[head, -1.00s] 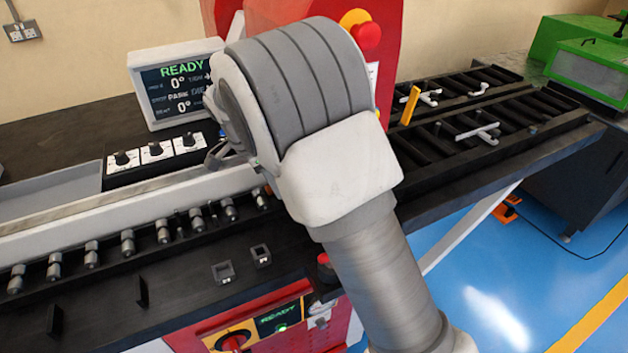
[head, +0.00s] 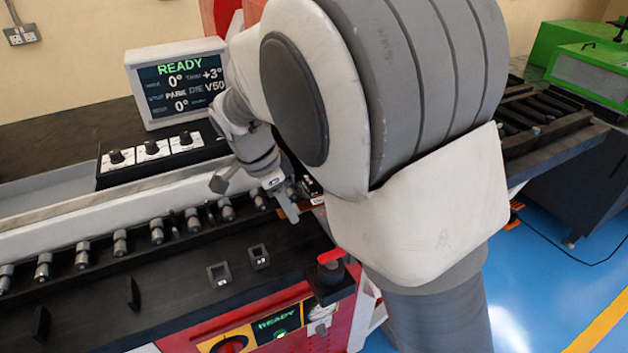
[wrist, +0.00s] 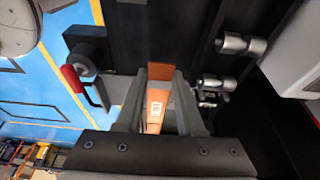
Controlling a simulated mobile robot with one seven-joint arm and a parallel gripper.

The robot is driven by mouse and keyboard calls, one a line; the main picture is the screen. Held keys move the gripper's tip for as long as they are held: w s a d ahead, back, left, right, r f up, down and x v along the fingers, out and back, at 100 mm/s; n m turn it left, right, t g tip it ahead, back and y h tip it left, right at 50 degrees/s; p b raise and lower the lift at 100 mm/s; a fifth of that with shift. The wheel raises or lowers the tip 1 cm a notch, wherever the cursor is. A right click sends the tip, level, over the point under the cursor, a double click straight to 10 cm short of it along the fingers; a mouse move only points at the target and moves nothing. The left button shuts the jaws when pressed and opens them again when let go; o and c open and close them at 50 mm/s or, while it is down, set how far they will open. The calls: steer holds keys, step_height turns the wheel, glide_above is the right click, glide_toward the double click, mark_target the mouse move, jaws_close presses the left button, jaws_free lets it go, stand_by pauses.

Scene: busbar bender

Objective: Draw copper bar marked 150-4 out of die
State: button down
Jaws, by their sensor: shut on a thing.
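The orange copper bar (wrist: 159,72) lies between the two grey fingers of my gripper (wrist: 160,90) in the wrist view. It carries a small white label whose marking is too small to read there. In the head view my gripper (head: 288,206) points down at the near side of the bender, right of the roller row, and is shut on the bar. Only a short orange piece of the bar shows beside the fingers. My arm covers the area to the right, so the die and the rest of the bar are hidden.
The bender's screen (head: 180,82) reads READY, 0° and TRIM +3°. A row of rollers (head: 120,242) runs left of the gripper. A red-handled lever (head: 330,258) stands close on the near side. The dark bed (head: 170,290) at front left is mostly clear.

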steer(key=shift+s+d+b, duration=0.25)
steer(key=shift+s+d, duration=0.15)
steer(key=shift+s, duration=0.45)
steer(key=shift+s+d+b, duration=0.25)
steer(key=shift+s+d, duration=0.2)
steer(key=shift+s, duration=0.45)
steer(key=shift+s+d+b, duration=0.25)
steer(key=shift+s+d, duration=0.15)
steer(key=shift+s, duration=0.45)
step_height(320, 180, up, 5)
steer(key=p, duration=0.3)
steer(key=shift+p, duration=0.4)
